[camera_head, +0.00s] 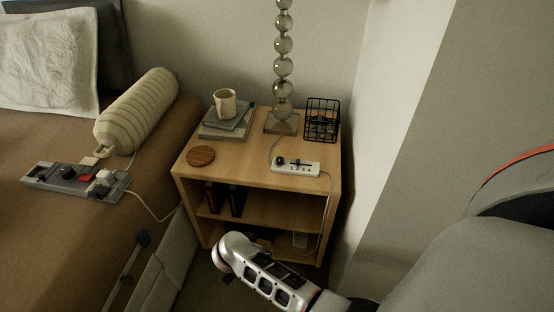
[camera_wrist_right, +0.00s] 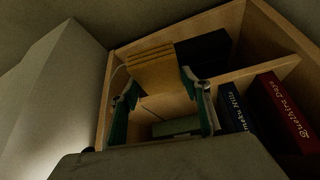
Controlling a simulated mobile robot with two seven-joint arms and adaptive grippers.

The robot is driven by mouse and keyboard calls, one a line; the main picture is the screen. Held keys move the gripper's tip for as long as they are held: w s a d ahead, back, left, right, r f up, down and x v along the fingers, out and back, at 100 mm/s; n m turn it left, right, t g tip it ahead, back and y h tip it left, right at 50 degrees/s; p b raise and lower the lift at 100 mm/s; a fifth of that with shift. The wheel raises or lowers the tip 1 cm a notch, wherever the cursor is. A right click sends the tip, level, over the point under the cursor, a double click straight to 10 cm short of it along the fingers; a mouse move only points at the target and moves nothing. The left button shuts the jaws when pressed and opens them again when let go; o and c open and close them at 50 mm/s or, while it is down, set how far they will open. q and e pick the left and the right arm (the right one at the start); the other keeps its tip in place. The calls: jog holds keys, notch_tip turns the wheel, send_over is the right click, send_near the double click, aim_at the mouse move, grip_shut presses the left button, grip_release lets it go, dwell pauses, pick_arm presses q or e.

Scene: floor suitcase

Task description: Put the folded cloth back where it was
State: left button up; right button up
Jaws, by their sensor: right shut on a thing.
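The folded cloth (camera_wrist_right: 152,68) is a tan, layered stack in the right wrist view. It sits between the fingertips of my right gripper (camera_wrist_right: 160,88), which is shut on it. The cloth is at the opening of one compartment of the wooden nightstand (camera_head: 256,170), beside a dark box (camera_wrist_right: 205,50). I cannot tell whether the cloth touches the shelf. In the head view my right arm reaches to the front of the lower compartment, and its gripper is mostly hidden under the wrist. My left gripper is not in view.
A red book (camera_wrist_right: 286,112) and a dark blue book (camera_wrist_right: 236,108) stand across the shelf board (camera_wrist_right: 255,74). A white power strip (camera_head: 296,166), a lamp (camera_head: 283,88), a mug (camera_head: 224,102) and a wire basket (camera_head: 322,120) are on top. The bed (camera_head: 60,255) is left.

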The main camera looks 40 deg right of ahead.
jog(key=shift+d, duration=0.1)
